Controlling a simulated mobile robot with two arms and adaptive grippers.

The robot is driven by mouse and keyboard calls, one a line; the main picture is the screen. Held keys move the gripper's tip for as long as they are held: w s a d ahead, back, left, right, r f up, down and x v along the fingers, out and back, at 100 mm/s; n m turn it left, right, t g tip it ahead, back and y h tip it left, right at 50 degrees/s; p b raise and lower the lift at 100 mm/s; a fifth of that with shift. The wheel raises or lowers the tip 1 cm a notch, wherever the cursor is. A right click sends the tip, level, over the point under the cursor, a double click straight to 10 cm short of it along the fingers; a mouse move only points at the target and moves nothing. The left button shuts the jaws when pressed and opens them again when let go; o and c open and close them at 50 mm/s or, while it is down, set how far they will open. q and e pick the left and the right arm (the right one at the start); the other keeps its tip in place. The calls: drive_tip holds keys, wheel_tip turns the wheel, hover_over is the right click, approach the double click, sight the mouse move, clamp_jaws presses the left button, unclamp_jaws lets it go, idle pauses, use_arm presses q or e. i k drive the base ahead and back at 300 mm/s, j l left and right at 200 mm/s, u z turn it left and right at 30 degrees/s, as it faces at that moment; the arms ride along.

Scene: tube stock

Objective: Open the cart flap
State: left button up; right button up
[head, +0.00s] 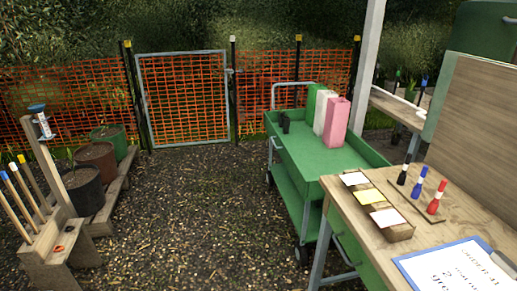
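The green cart (283,153) stands right of the middle in the head view. It has a flat upper tray, a lower shelf and wheels. A grey push handle rises at its far end. Its near right part is hidden behind the workbench, and I cannot pick out the flap or tell its position. Tall green (313,101), white (322,113) and pink (336,121) boxes stand on the upper tray, with small black cups (285,122) to their left. Neither of my grippers is in view.
The wooden workbench (450,232) fills the lower right, bearing cards, markers and a clipboard (457,267). A plant stand (113,190) with pots is at left, beside a wooden tool rack (50,250). Open gravel (190,220) lies between. A mesh gate (183,100) closes the back.

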sight(298, 176)
drive_tip(key=i+l+z, duration=0.2)
drive_tip(key=i, duration=0.85)
drive_tip(key=i+j+z, duration=0.2)
drive_tip(key=z, duration=0.2)
drive_tip(key=i+j+z, duration=0.2)
drive_tip(key=z, duration=0.2)
